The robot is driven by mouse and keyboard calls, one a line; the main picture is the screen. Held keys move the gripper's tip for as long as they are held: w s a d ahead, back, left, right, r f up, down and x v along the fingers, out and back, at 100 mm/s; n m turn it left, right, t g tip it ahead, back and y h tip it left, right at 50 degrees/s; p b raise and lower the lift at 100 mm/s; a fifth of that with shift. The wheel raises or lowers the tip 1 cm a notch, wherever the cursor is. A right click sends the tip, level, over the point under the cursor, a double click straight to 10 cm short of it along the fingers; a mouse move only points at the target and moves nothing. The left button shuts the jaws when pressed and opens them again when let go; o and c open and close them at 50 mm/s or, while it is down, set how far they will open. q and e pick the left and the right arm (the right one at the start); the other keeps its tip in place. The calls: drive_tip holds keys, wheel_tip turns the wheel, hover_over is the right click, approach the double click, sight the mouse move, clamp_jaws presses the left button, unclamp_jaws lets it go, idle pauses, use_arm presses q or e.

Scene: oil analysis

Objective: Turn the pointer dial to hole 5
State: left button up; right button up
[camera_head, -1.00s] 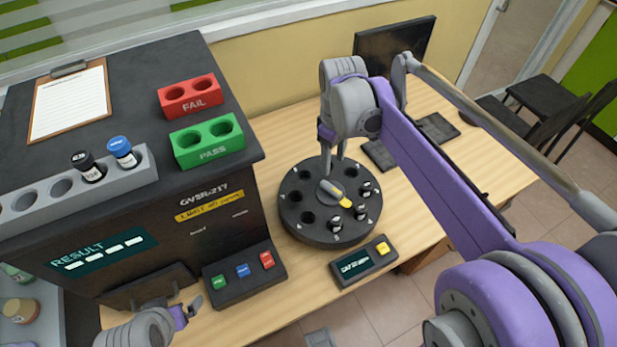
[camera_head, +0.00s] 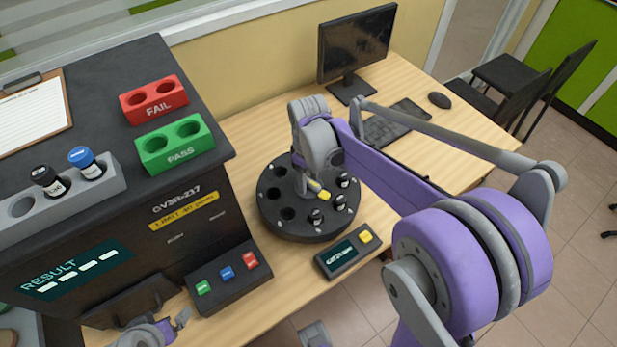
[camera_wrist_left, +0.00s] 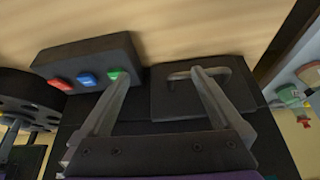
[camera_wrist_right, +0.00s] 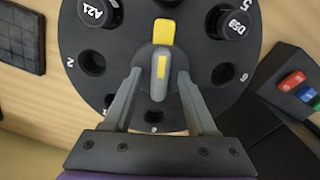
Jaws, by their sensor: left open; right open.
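The round black dial (camera_head: 265,215) with numbered holes sits on the table and holds several black-capped vials. Its grey pointer with a yellow tip (camera_head: 322,194) is at the centre. In the right wrist view the pointer (camera_wrist_right: 158,75) aims up the picture, between the A21 vial (camera_wrist_right: 95,12) and the DS9 vial (camera_wrist_right: 232,24); the number 5 shows beside DS9. My right gripper (camera_wrist_right: 158,78) is open, one finger on each side of the pointer's grey body; contact is unclear. My left gripper (camera_wrist_left: 160,75) is open and empty near the button box.
A small display box with a yellow button (camera_head: 366,237) stands in front of the dial. The button box (camera_head: 228,283) and the black analyser (camera_head: 190,245) are to the left. The keyboard (camera_head: 395,122) and monitor (camera_head: 357,45) are behind.

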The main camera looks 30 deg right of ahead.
clamp_jaws()
drive_tip(key=shift+m, duration=0.3)
drive_tip(key=m, duration=0.4)
drive_tip(key=shift+m, duration=2)
unclamp_jaws()
